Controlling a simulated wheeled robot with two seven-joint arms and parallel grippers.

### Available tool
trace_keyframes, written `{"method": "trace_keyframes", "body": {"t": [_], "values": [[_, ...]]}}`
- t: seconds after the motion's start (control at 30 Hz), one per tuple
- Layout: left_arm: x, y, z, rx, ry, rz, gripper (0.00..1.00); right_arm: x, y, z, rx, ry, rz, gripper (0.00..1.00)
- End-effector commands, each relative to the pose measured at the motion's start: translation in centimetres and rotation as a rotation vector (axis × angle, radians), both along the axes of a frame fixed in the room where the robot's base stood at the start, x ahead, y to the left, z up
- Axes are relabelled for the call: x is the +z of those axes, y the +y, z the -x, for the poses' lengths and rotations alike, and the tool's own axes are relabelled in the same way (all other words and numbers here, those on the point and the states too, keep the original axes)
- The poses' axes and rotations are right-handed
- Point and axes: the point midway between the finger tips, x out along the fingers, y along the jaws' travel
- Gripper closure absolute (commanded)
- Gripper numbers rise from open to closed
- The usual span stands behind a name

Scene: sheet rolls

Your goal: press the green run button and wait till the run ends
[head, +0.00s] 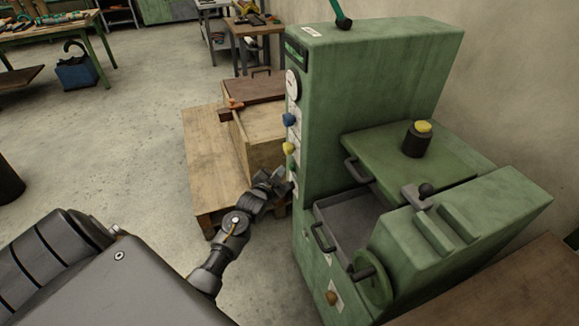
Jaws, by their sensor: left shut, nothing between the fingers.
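A large green machine (375,75) stands at the right, its narrow control face turned to the left. That face carries a round white dial, a blue knob (289,119), a yellow knob (289,148) and, just below, a small green button (290,162). My left gripper (278,179) is shut and empty, its tips close to the control face just below the green button. I cannot tell whether the tips touch the face. My right gripper is out of view.
A wooden crate (262,137) on a pallet (203,150) stands behind my left gripper. The machine has an open drawer, a handwheel (374,282) and a dark cylinder with a yellow top (417,139).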

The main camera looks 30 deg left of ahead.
Motion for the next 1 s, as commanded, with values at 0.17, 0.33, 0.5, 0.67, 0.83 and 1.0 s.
{"method": "trace_keyframes", "body": {"t": [0.17, 0.33, 0.5, 0.67, 0.83, 1.0], "values": [[0.0, 0.1, 0.1, 0.0, -0.001, 0.0, 1.0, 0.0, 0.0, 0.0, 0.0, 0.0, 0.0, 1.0], [0.0, 0.2, 0.2, 0.001, 0.0, -0.001, 1.0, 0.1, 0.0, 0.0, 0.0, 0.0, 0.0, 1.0], [0.1, 1.0, 1.4, 0.001, 0.002, -0.002, 1.0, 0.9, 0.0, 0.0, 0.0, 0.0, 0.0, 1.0], [0.1, 1.9, 2.7, 0.0, 0.001, -0.002, 1.0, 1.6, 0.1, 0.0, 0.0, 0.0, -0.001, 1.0], [0.1, 2.7, 3.8, 0.0, 0.0, -0.002, 1.0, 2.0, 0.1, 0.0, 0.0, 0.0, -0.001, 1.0], [0.1, 2.9, 4.2, 0.0, -0.001, -0.001, 1.0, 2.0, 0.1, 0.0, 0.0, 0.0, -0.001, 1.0]]}}
